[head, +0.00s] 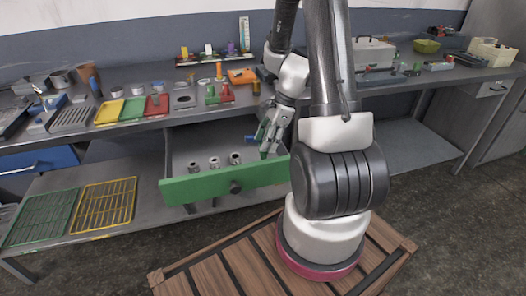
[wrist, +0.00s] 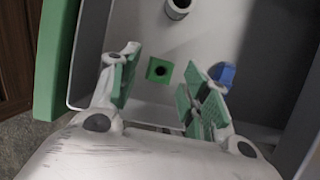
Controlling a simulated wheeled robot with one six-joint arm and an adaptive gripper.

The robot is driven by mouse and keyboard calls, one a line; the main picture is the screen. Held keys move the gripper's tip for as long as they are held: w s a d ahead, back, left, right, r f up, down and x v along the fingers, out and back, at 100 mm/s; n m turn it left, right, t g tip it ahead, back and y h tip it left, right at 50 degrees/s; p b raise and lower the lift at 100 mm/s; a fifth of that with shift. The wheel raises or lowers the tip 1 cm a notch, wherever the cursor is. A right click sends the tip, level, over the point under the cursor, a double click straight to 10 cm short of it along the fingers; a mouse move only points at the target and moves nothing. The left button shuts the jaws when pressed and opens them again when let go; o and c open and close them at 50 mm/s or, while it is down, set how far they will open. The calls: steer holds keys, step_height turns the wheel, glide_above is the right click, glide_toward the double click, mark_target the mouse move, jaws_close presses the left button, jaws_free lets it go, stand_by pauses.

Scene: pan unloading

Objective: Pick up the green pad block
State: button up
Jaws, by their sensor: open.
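The green pad block (wrist: 159,70) is a small green square piece with a dark round hole. In the wrist view it lies on the grey drawer floor. My gripper (wrist: 160,84) is open, with green pads on the inner faces of its fingers. The block shows between the two fingertips in the picture, with clear gaps on both sides. How far the fingertips are above the drawer floor is hard to tell. In the head view my gripper (head: 268,145) reaches down into the right part of the open green-fronted drawer (head: 205,187). The block cannot be made out there.
A blue piece (wrist: 223,74) lies just right of the right finger. A grey metal ring (wrist: 178,8) stands beyond the block; several such cylinders (head: 214,162) stand in the drawer. The drawer's green front is close to the left finger. The bench above holds coloured trays (head: 133,108).

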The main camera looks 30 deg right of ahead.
steer(key=x, duration=0.3)
steer(key=shift+f, duration=0.2)
steer(key=c, duration=1)
steer(key=shift+r, duration=0.1)
